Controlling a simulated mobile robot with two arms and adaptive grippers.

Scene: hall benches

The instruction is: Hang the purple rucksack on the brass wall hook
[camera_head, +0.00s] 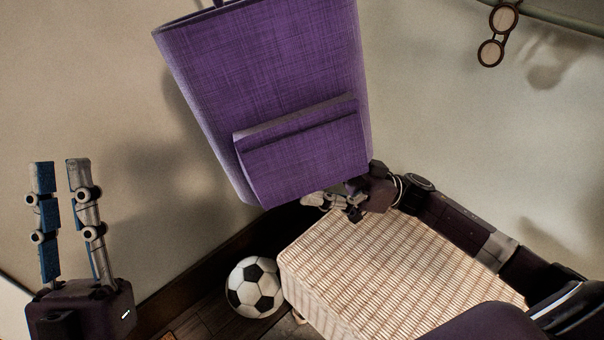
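The purple rucksack (275,85) fills the upper middle of the head view, in front of the wall, tilted, with its front pocket towards me. Its top runs to the upper picture edge, where only part of a strap or loop shows. The brass wall hook is not visible. My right gripper (325,201) is at the rucksack's lower right edge, partly hidden by it; whether its fingers touch or grip it is unclear. My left gripper (60,163) is at the far left, fingers pointing up, apart and empty, well clear of the rucksack.
A woven-topped bench or stool (390,270) stands below the rucksack, under my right arm. A black and white football (255,287) lies on the floor left of it. A rail (555,14) with a hanging pair of round discs (491,52) is at upper right.

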